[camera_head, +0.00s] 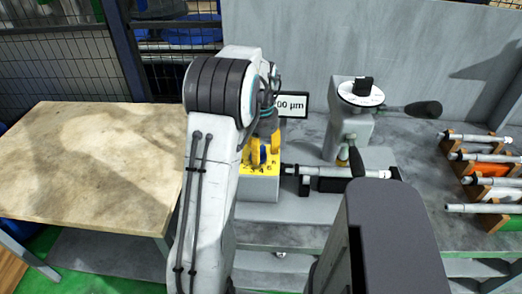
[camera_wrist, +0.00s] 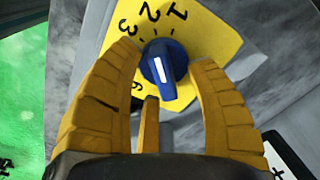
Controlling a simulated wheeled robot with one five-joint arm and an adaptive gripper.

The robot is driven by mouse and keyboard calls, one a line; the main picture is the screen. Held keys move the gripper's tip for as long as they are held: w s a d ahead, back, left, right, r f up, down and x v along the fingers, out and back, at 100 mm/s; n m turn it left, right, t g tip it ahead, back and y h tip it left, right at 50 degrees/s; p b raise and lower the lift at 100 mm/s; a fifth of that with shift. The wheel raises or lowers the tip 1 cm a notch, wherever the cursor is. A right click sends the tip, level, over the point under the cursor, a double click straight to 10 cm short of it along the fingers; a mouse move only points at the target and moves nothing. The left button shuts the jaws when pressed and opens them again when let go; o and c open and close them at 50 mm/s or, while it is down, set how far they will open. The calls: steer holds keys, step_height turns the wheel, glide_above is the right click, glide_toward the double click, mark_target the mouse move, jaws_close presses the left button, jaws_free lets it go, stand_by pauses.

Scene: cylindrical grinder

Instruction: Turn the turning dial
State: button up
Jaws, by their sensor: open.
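The turning dial (camera_wrist: 164,64) is a blue knob with a white mark, set on a yellow number plate (camera_wrist: 212,40). In the wrist view the mark points down, towards my gripper. Numbers 1, 2 and 3 show above the dial and a partly hidden number shows at lower left. My gripper (camera_wrist: 160,48) has yellow fingers, open, one on either side of the dial; whether they touch it cannot be told. In the head view the yellow plate (camera_head: 258,189) is on the grinder's front, with the dial partly hidden by my gripper (camera_head: 262,150).
A display reading µm (camera_head: 292,104) stands behind my arm. A grinder head with a white disc (camera_head: 361,94) and a held shaft (camera_head: 335,172) are to the right. Racks with several shafts (camera_head: 487,168) stand at far right. A wooden table (camera_head: 90,160) at left is clear.

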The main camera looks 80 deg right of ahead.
steer(key=shift+o, duration=0.2)
jaws_close()
stand_by(0.3)
steer(key=shift+d+n+p, duration=0.15)
steer(key=shift+n+p, duration=0.25)
steer(key=shift+n, duration=2.4)
steer(key=shift+w, duration=0.1)
steer(key=shift+c, duration=0.2)
jaws_free()
